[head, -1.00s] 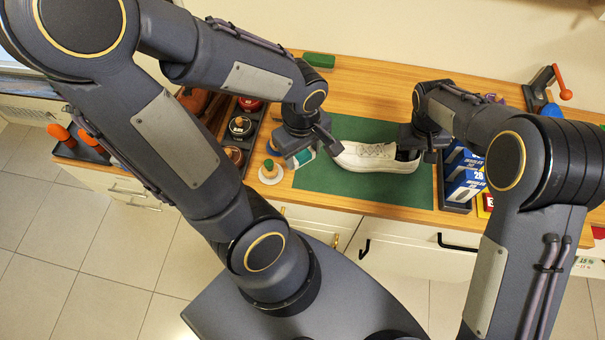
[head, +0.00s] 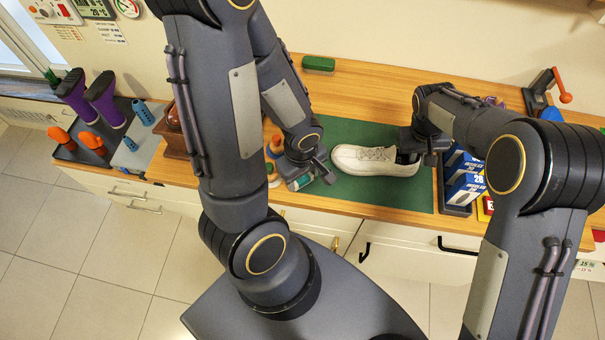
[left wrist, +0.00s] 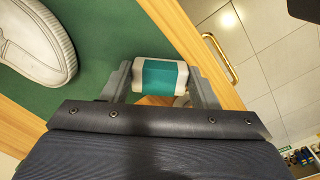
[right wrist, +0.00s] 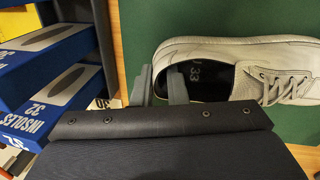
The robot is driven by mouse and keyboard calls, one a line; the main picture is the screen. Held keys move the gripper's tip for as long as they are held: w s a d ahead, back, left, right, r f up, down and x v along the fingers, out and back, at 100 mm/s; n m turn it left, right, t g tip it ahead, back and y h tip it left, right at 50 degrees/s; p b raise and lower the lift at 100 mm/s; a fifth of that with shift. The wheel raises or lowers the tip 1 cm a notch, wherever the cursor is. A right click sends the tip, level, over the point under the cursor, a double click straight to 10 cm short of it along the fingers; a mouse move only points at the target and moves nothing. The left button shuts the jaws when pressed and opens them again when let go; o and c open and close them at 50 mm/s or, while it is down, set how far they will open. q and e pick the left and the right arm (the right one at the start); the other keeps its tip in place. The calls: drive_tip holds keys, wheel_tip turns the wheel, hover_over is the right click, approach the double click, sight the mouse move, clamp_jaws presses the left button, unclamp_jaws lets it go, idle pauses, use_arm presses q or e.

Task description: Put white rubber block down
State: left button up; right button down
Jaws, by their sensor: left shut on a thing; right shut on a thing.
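The white rubber block (left wrist: 152,75), with a teal band around its middle, is between the two fingers of my left gripper (left wrist: 160,82), which is shut on it. In the head view my left gripper (head: 306,178) holds the block (head: 299,183) at the left front edge of the green mat (head: 380,191). Whether the block touches the worktop cannot be told. A white shoe (head: 375,161) lies on the mat, toe toward the left. My right gripper (right wrist: 166,88) is shut on the shoe's heel collar; the shoe also shows in the right wrist view (right wrist: 225,60).
Blue insole boxes (head: 466,185) stand in a dark holder right of the mat. Small round items (head: 273,150) sit close left of my left gripper, partly hidden by my arm. A green block (head: 318,63) lies at the back. The worktop's front edge is close to the held block.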

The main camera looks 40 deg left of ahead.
sight(302, 179)
use_arm(q)
drive_tip(key=shift+f, duration=0.15)
drive_tip(key=o, duration=1.1)
drive_tip(key=s+d+r+m+t+h, duration=0.1)
drive_tip(key=d+r+m, duration=0.1)
drive_tip(key=r+m, duration=0.2)
drive_tip(key=s+d+r+m+t+h, duration=0.1)
drive_tip(key=r+m, duration=0.4)
drive_tip(key=r, duration=0.5)
drive_tip(key=s+d+r+m+t+h, duration=0.1)
drive_tip(key=d+r+m+t, duration=0.2)
drive_tip(key=r, duration=0.4)
drive_tip(key=shift+s+d+m+h, duration=0.15)
drive_tip(key=shift+s+m+h, duration=0.2)
drive_tip(key=shift+m, duration=0.55)
drive_tip(key=shift+o, duration=0.5)
